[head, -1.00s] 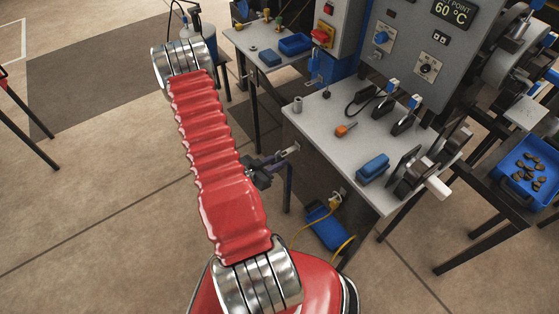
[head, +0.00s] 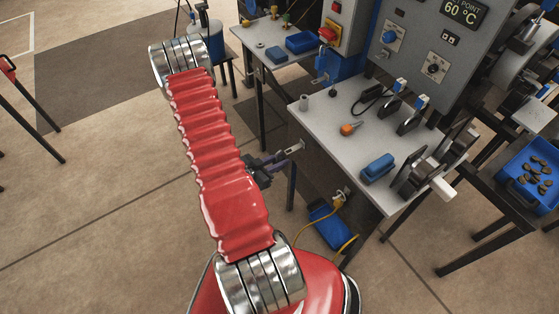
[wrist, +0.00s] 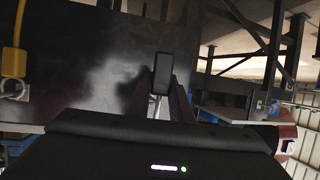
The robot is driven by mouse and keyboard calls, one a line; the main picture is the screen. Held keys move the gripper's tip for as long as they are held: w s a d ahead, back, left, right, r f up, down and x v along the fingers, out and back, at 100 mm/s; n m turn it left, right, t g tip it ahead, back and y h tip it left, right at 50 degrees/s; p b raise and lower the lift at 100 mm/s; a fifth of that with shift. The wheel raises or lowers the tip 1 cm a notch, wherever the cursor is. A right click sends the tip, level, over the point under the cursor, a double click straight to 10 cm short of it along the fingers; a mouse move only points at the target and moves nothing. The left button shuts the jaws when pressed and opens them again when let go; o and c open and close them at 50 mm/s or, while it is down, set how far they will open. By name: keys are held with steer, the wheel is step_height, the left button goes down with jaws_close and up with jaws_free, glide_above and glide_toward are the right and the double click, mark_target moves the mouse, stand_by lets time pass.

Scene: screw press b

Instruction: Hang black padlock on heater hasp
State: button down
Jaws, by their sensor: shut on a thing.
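My gripper (head: 272,161) is at the front left of the press table, beside its front panel and below the tabletop. In the wrist view its dark fingers (wrist: 162,100) are shut on the black padlock (wrist: 162,72). The padlock's dark body stands out beyond the fingertips, and a pale metal part shows between them. In the head view the padlock is too small to make out surely. A pale metal tab (head: 292,147) shows just beyond the fingers; I cannot tell whether it is the heater hasp. Contact between padlock and hasp cannot be seen.
A yellow padlock-like piece (wrist: 14,62) hangs at a ring on the dark panel. A blue bin (head: 532,176) stands at right. Open floor lies left.

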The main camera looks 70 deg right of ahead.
steer(key=shift+w+a, duration=1.1)
steer(key=shift+a, duration=0.15)
steer(key=shift+r, duration=0.15)
stand_by(0.5)
